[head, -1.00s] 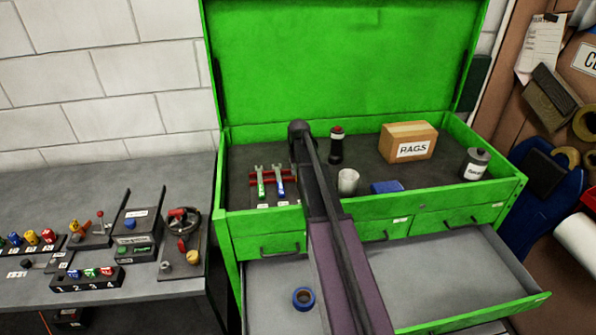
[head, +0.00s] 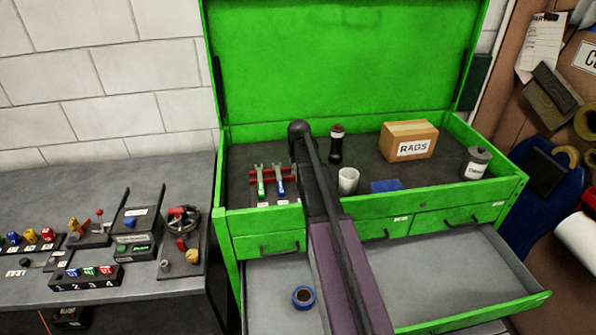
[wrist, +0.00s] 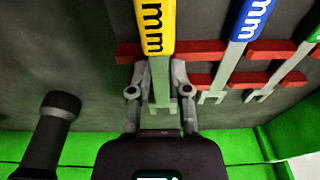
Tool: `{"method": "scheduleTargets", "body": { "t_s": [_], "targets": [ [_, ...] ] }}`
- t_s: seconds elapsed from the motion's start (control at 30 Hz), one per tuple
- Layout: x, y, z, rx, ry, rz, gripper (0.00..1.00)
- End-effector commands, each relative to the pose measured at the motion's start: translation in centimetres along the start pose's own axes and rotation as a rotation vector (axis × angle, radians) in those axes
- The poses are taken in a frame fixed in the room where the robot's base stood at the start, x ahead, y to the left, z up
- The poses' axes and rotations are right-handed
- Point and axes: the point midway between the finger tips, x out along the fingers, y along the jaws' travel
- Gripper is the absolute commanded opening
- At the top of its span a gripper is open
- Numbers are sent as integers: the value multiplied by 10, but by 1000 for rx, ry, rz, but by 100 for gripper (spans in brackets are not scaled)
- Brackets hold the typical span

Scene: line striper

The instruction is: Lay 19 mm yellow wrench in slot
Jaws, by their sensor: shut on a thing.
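The yellow wrench (wrist: 155,28) shows in the wrist view with "mm" on its handle. My gripper (wrist: 160,88) is shut on its grey shank, below the yellow handle in the picture. The red rack (wrist: 210,50) runs across behind the wrench, which overlaps the upper bar in line with it. I cannot tell whether the wrench touches the rack or is just above it. The rack also shows in the head view (head: 287,174), where my arm hides the yellow wrench and my gripper.
A blue wrench (wrist: 247,22) and a green wrench (wrist: 313,30) lie in the rack to the right in the wrist view. A black flashlight-like cylinder (head: 336,148), white cup (head: 348,181), rags box (head: 408,142) and grey can (head: 475,163) stand in the green chest. A drawer (head: 440,275) is open.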

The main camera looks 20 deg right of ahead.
Motion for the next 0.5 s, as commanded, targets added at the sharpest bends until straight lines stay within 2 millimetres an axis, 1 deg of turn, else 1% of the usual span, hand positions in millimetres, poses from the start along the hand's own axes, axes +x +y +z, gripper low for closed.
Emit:
{"method": "scheduleTargets", "body": {
  "t_s": [0.5],
  "targets": [
    [-9, 0, -1, 0, -1, 0, 0]
  ]
}}
